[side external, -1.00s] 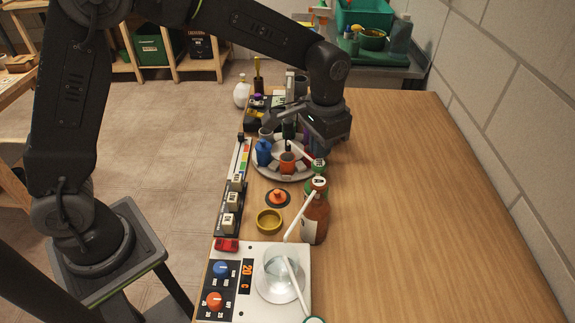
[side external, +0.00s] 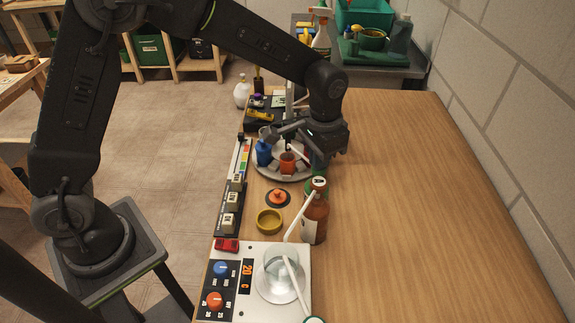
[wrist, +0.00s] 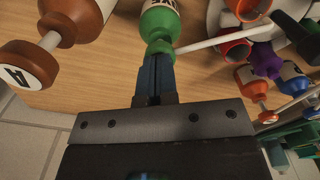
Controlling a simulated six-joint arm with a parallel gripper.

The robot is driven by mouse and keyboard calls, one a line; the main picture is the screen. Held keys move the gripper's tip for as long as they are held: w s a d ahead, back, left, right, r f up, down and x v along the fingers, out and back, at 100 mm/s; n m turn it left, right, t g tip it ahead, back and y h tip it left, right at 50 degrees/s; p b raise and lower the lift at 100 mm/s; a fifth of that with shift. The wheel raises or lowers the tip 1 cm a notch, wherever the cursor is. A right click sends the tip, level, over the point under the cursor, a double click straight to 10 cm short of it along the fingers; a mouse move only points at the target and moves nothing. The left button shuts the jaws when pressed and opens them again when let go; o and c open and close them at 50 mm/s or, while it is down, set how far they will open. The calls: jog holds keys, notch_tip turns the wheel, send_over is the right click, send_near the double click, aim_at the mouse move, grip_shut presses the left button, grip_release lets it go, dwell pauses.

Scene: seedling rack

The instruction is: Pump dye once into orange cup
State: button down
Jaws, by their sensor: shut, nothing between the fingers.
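The orange cup (side external: 287,163) stands on the front part of a round pale tray (side external: 262,173) in the side view. A green pump bottle (wrist: 163,22) with a long white spout (wrist: 212,41) is at the top of the wrist view. Its spout reaches right, to an orange-red cup mouth (wrist: 236,49). In the side view the bottle is largely hidden by my wrist. My gripper (wrist: 154,66) is shut and empty, its blue-grey fingertips close by the green pump head. I cannot tell whether they touch it.
A brown pump bottle (side external: 314,218) stands in front of the green one; its lid reads A in the wrist view. A blue bottle (side external: 263,153) shares the tray. A yellow bowl (side external: 269,221) and a control panel (side external: 240,285) sit nearer. The table's right side is clear.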

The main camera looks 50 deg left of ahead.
jog(key=shift+f, duration=0.25)
jog(key=shift+r, duration=1.9)
notch_tip(320, 180, up, 6)
